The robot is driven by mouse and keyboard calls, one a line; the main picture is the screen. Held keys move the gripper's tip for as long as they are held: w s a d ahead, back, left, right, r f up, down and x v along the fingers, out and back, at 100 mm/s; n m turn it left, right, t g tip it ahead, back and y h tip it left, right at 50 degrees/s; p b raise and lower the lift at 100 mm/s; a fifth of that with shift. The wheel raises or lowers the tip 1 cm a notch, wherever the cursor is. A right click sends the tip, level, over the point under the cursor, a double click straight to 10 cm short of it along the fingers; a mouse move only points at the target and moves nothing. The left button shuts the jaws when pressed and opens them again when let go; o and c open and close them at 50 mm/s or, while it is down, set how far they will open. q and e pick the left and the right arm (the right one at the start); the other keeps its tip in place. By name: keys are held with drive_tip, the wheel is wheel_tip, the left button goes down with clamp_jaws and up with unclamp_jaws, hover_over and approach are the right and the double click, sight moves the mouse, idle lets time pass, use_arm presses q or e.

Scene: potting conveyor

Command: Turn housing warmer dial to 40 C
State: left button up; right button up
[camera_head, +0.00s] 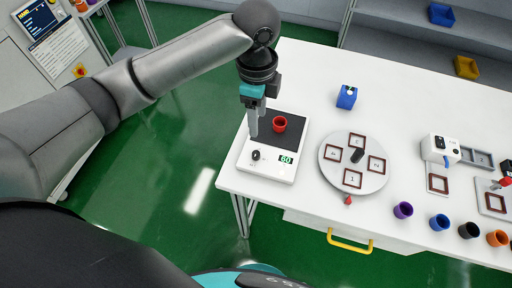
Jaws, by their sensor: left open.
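The housing warmer (268,171) is a white box with a dark top plate at the left end of the white table. Its black dial (256,155) is on the front left, and a green display (286,160) on the front right appears to read 60. A red cup-shaped housing (280,124) stands on the dark plate. My left gripper (256,132) points down over the plate's left part, just behind the dial and left of the red housing. It is open and holds nothing. Its fingers look close together from this angle. My right gripper is not in view.
A round grey turntable (330,178) with framed squares stands right of the warmer. A blue box (347,97) is behind it. Purple (403,210), blue, black and orange cups line the front edge. A white device (440,148) stands farther right. A yellow handle (350,241) sticks out below the table.

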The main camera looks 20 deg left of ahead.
use_arm(q)
drive_tip(key=b, duration=0.3)
approach(256, 153)
wheel_tip(256, 153, down, 9)
drive_tip(key=shift+d+r, duration=0.1)
drive_tip(key=shift+r, duration=0.05)
clamp_jaws()
idle(0.4)
